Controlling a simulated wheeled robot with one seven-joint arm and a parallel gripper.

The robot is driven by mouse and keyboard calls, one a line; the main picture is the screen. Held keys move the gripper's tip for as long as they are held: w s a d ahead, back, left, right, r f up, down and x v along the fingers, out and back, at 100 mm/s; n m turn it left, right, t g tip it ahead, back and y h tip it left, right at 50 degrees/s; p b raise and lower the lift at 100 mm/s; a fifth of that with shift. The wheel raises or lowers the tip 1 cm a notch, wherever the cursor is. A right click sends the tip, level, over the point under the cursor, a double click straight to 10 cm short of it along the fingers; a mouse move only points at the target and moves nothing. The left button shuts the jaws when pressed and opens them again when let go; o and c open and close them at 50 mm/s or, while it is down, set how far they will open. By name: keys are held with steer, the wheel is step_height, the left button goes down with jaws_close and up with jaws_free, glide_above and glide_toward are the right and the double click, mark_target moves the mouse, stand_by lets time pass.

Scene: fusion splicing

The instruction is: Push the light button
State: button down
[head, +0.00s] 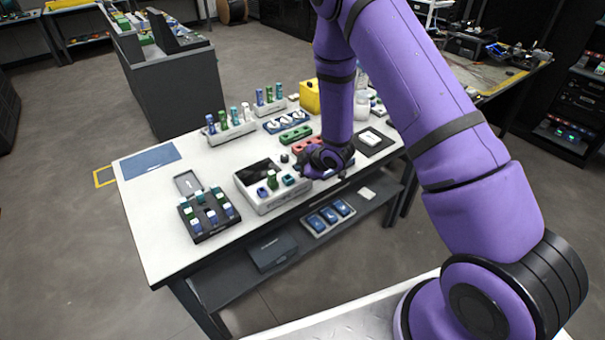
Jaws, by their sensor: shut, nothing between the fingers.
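A light-coloured device with a dark screen (270,205), likely the splicer, sits at the front edge of the white table. Small blue, green and teal parts stand on its top. My purple arm comes down from above, and its end is just right of this device. My gripper (304,173) points left at the device's right end, close to the teal part; I cannot tell whether it touches. The fingers are small and dark here, look shut, and hold nothing that I can see. I cannot make out the light button; the wrist may hide it.
A black tray with blue and green pieces (191,229) is at the left. A blue mat (150,159) lies behind it. Racks of bottles (229,131), a yellow box (310,96) and a black pad (366,149) surround the arm. A lower shelf (230,291) holds boxes.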

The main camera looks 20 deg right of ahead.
steer(key=shift+f, duration=0.3)
stand_by(0.4)
steer(key=shift+r, duration=0.8)
step_height(320, 180, up, 6)
stand_by(0.6)
